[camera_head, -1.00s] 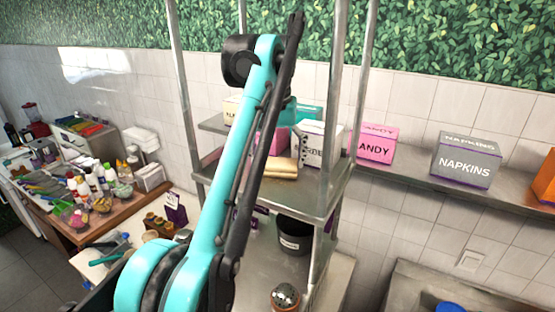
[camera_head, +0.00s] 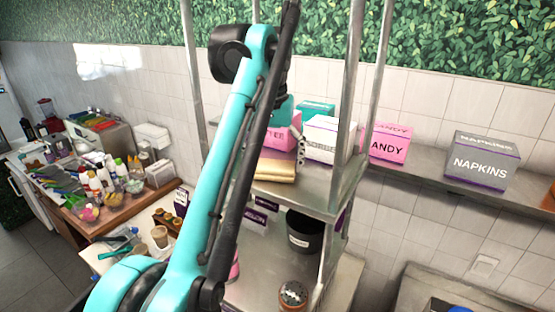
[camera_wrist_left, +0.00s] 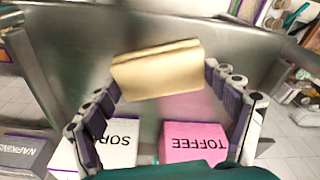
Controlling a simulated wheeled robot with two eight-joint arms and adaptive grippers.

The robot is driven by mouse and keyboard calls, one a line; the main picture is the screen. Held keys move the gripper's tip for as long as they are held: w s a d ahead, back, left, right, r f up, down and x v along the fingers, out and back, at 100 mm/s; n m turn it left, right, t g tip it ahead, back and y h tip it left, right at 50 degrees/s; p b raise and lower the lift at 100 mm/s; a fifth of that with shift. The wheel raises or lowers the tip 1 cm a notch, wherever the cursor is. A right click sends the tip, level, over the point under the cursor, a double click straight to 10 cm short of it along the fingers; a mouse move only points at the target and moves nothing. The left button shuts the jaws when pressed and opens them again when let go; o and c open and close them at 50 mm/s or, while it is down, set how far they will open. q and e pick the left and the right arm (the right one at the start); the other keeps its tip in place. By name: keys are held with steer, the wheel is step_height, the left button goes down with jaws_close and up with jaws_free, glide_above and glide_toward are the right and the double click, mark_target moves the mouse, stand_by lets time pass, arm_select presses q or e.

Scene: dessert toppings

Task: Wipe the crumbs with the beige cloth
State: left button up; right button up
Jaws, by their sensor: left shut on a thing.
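The beige cloth (camera_head: 276,169) is a folded, flat piece at the metal shelf, partly hidden by my left arm in the head view. In the left wrist view the cloth (camera_wrist_left: 158,72) lies between the fingertips of my left gripper (camera_wrist_left: 161,80), which is shut on it. One finger is at each end of the cloth. In the head view a jointed finger of this gripper (camera_head: 300,150) shows beside the cloth. Whether the cloth still touches the shelf I cannot tell. I see no crumbs. My right gripper is not in view.
Pink toffee box (camera_wrist_left: 194,142) and white box (camera_head: 329,139) stand close behind the cloth. Rack posts (camera_head: 368,110) rise beside the shelf (camera_head: 318,200). A cluttered counter (camera_head: 120,212) is at left.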

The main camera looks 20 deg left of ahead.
mark_target(266, 176)
arm_select(q)
steer(key=shift+s+r, duration=0.1)
steer(key=shift+s, duration=0.75)
steer(key=shift+s+a+f+b, duration=0.2)
steer(key=shift+s+b, duration=0.3)
steer(key=shift+s, duration=0.75)
steer(key=shift+a+r, duration=0.15)
steer(key=shift+a, duration=0.2)
steer(key=shift+w+a+p, duration=0.15)
steer(key=shift+a+p, duration=0.15)
steer(key=shift+a, duration=0.25)
steer(key=shift+w, duration=0.1)
steer(key=shift+w+d+p, duration=0.2)
steer(key=shift+w+p, duration=0.3)
steer(key=shift+w, duration=0.3)
steer(key=shift+w+d, duration=0.1)
steer(key=shift+w, duration=0.4)
steer(key=shift+w+p, duration=0.4)
steer(key=shift+w, duration=0.15)
steer(key=shift+w+d, duration=0.15)
steer(key=shift+w, duration=0.95)
steer(key=shift+w+d, duration=0.1)
steer(key=shift+w, duration=0.6)
steer(key=shift+w+d, duration=0.1)
steer(key=shift+w, duration=0.65)
steer(key=shift+s, duration=0.1)
